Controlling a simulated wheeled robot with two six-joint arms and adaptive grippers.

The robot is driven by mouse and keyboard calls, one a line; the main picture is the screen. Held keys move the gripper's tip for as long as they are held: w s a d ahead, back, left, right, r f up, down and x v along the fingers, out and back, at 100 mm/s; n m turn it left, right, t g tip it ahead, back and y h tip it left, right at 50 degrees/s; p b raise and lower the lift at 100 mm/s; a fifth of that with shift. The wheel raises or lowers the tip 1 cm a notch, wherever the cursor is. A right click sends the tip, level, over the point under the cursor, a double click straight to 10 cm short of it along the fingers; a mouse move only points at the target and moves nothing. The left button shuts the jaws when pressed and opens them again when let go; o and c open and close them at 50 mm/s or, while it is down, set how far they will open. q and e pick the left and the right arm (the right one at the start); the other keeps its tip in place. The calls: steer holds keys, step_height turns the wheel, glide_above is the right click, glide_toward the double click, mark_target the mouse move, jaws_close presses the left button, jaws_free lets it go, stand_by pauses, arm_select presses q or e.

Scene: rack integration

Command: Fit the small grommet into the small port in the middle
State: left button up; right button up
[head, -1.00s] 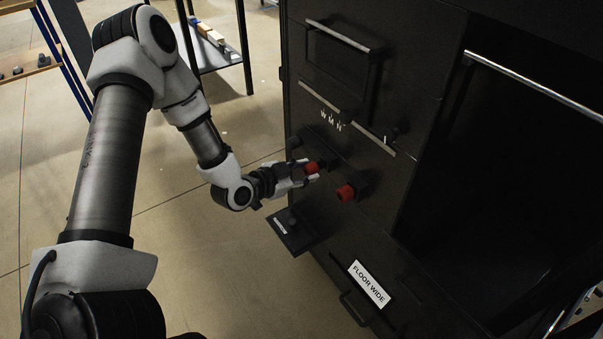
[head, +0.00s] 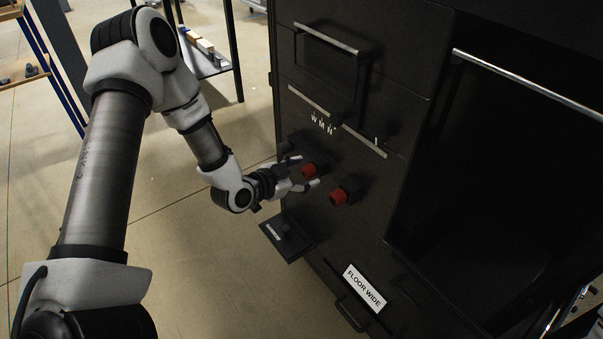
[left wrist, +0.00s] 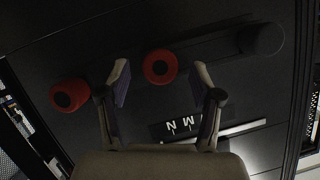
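In the head view a red grommet (head: 310,170) sits at the middle position of the port row on the dark rack front. It is also in the left wrist view (left wrist: 160,67); how deep it sits is hidden. My left gripper (head: 307,171) is open, one finger on each side of this grommet, with gaps visible in the left wrist view (left wrist: 162,80). A second red grommet (head: 339,196) sits at the right position and shows at left in the wrist view (left wrist: 70,95). The remaining position (head: 284,148) is dark, without red.
White W M N letters (head: 322,123) and a metal bar handle (head: 365,141) are above the ports. A small dark shelf (head: 272,237) juts out below. A "FLOOR WIDE" label (head: 364,288) is lower down. The rack's open bay (head: 490,170) is at right; open floor lies left.

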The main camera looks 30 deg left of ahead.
arm_select(q)
steer(key=shift+s, duration=0.1)
steer(key=v, duration=0.7)
steer(key=shift+s+a, duration=0.1)
steer(key=shift+s, duration=0.05)
stand_by(0.6)
